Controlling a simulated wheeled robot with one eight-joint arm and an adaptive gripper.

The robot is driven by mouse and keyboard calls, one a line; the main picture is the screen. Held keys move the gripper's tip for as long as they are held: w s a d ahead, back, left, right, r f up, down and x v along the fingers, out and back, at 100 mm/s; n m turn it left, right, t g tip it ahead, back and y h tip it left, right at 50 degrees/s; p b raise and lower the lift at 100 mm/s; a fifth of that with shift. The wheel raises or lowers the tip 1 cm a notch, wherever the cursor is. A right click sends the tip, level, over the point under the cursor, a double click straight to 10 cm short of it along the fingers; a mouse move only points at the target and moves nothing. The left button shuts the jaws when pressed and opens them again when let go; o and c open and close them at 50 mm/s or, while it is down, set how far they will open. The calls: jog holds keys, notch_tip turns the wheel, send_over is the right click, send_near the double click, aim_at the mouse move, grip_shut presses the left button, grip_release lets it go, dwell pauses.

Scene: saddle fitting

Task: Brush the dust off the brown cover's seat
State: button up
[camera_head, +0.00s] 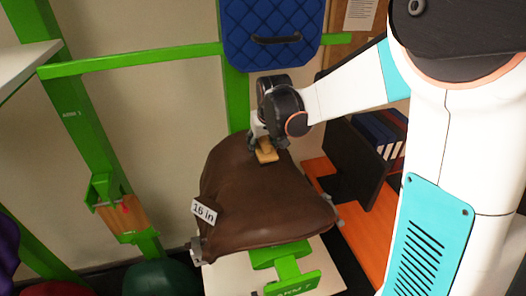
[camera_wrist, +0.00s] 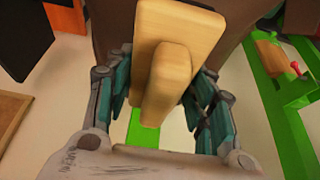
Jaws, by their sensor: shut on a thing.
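The brown cover (camera_head: 262,200) sits on a green stand, with a "16 in" tag (camera_head: 204,211) at its left edge. No dust can be made out on its seat at this size. My gripper (camera_head: 262,140) is over the cover's far end, shut on a wooden brush (camera_head: 267,156). In the wrist view the brush (camera_wrist: 178,35) shows as a pale wooden block with a handle between my gripper's fingers (camera_wrist: 165,100). The brush's underside is hidden, so I cannot tell whether it touches the cover. Part of the cover shows behind the brush in the wrist view (camera_wrist: 118,22).
A blue quilted pad (camera_head: 270,35) hangs behind on the green frame (camera_head: 130,62). A wooden block in a green holder (camera_head: 122,212) is at left. An orange shelf (camera_head: 345,200) with a dark panel (camera_head: 352,165) and binders (camera_head: 375,132) stands right of the cover.

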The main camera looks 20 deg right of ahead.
jog(key=shift+w+r+p, duration=0.25)
jog(key=shift+r+p, duration=0.05)
jog(key=shift+r, duration=0.25)
jog(key=shift+w+r+p, duration=0.2)
jog(key=shift+r+p, duration=0.1)
jog(key=shift+r, duration=0.25)
jog(key=shift+p+v, duration=0.35)
jog(key=shift+v, duration=0.5)
jog(key=shift+w+r, duration=0.1)
jog(key=shift+r, duration=0.1)
jog(key=shift+w, duration=0.1)
